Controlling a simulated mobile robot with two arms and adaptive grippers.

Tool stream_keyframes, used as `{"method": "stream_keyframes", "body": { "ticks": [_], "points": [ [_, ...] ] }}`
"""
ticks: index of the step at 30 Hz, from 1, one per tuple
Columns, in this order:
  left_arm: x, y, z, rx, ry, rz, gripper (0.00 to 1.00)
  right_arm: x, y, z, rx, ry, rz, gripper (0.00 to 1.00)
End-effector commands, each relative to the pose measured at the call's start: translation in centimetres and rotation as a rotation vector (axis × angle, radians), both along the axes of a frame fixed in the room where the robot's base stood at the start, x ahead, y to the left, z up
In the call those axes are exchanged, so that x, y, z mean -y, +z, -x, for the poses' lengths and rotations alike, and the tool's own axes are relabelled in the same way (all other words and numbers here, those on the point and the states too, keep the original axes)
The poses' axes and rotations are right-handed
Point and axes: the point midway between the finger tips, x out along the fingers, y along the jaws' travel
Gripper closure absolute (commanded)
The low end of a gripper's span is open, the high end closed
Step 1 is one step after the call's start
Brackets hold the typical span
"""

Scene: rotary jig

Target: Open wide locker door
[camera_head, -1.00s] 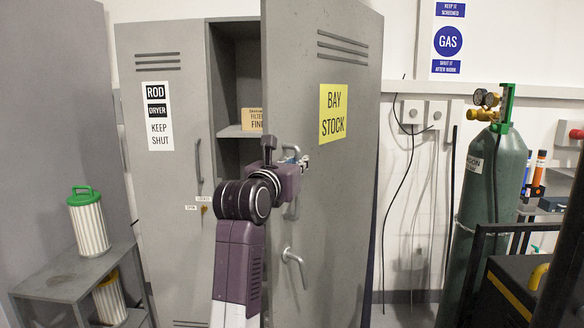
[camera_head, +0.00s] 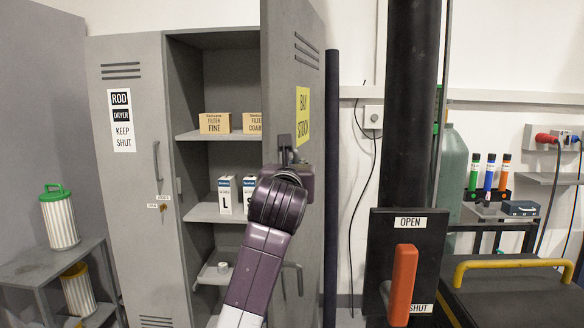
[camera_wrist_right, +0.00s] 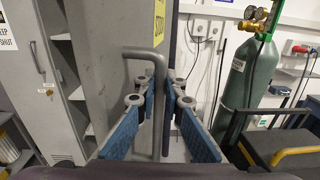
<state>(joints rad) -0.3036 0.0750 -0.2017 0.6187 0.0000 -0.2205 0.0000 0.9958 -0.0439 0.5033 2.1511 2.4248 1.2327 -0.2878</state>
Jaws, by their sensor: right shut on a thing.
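The wide locker's grey BAY STOCK door (camera_head: 313,60) stands swung out, and its outer face with the yellow sign (camera_head: 302,115) is seen at a steep slant. Behind it the locker's shelves (camera_head: 200,134) are exposed. My right gripper (camera_head: 292,152) is at the door's outer face just below the sign, its fingertips partly hidden by its own wrist. In the right wrist view the door's grey bar handle (camera_wrist_right: 157,110) runs down between the two blue finger pads, and the gripper (camera_wrist_right: 165,92) is shut on it. A lower curved end of the handle (camera_head: 298,270) shows below. My left gripper is out of view.
The ROD DRYER door (camera_head: 130,200) beside the opening is closed. A shelf rack with filters (camera_head: 60,222) stands at left. At right are a dark column (camera_head: 412,90), an OPEN/SHUT panel with orange lever (camera_head: 402,285), and a green cylinder (camera_head: 453,165).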

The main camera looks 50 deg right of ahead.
Motion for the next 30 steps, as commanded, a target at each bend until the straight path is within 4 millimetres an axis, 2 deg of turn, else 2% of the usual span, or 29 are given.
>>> {"method": "stream_keyframes", "body": {
  "ticks": [1, 15, 16, 20, 30],
  "points": [
    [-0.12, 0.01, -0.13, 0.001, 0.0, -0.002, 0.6, 0.1, 0.47, 0.17, 0.008, 0.001, 0.009, 1.0],
    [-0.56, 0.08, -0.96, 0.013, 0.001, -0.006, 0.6, 0.16, 0.7, 0.28, 0.011, 0.005, 0.012, 1.0],
    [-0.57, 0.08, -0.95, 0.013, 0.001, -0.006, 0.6, 0.16, 0.7, 0.28, 0.011, 0.005, 0.012, 0.88],
    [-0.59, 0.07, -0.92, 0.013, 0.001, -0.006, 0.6, 0.18, 0.57, 0.26, 0.009, 0.005, 0.01, 0.74],
    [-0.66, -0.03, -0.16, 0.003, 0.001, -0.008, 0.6, -0.17, 0.3, 0.34, 0.005, 0.007, 0.005, 0.73]
  ]
}}
